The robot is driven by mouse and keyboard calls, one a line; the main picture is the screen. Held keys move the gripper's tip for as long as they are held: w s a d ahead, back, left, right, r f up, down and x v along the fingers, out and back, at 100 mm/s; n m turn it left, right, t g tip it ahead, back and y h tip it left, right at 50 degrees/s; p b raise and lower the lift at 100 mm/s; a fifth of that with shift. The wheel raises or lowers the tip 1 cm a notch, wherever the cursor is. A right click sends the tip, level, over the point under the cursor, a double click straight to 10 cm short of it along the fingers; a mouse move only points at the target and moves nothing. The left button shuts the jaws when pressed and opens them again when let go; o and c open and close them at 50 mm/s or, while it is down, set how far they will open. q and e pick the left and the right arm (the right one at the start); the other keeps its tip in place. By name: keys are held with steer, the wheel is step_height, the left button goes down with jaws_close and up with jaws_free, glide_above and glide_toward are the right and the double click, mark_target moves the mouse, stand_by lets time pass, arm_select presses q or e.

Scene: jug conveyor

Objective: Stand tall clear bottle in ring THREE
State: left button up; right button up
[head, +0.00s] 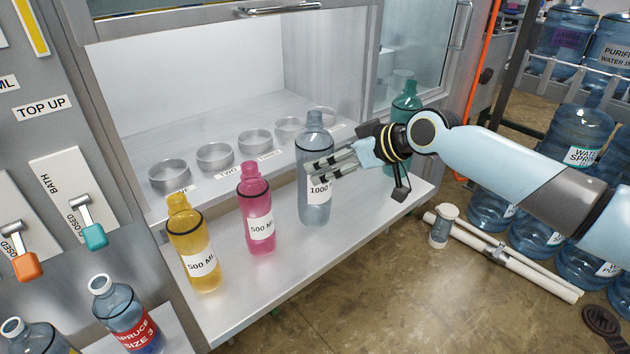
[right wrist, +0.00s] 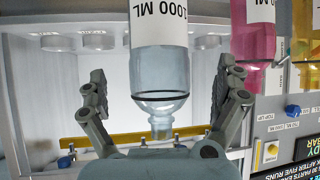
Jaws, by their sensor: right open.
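The tall clear bottle (head: 314,205), with a white 1000 ML label, stands upright on the grey shelf (head: 290,270). My right gripper (head: 332,165) reaches in from the right at the bottle's upper body, its fingers partly in front of it. In the right wrist view the clear bottle (right wrist: 160,65) appears neck-down between the two open fingers of the right gripper (right wrist: 165,95), with gaps at both sides. Ring THREE (head: 254,143) is an empty-looking metal ring behind, its label small and partly legible. My left gripper is not in view.
A pink bottle (head: 257,215) and a yellow bottle (head: 193,245) stand left of the clear one. A teal bottle (head: 405,102) stands behind my right arm. Rings ONE (head: 168,177) and TWO (head: 215,157) look empty. The shelf's front edge drops to the floor.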

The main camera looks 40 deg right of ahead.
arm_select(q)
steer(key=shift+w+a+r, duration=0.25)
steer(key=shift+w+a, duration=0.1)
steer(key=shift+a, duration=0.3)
arm_select(e)
steer(key=x, duration=0.6)
steer(key=shift+w+r, duration=0.25)
steer(key=shift+w, duration=0.05)
steer(key=c, duration=1.2)
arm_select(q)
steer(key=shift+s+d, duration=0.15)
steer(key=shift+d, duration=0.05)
arm_select(e)
steer(key=shift+r, duration=0.1)
steer(key=shift+c, duration=0.2)
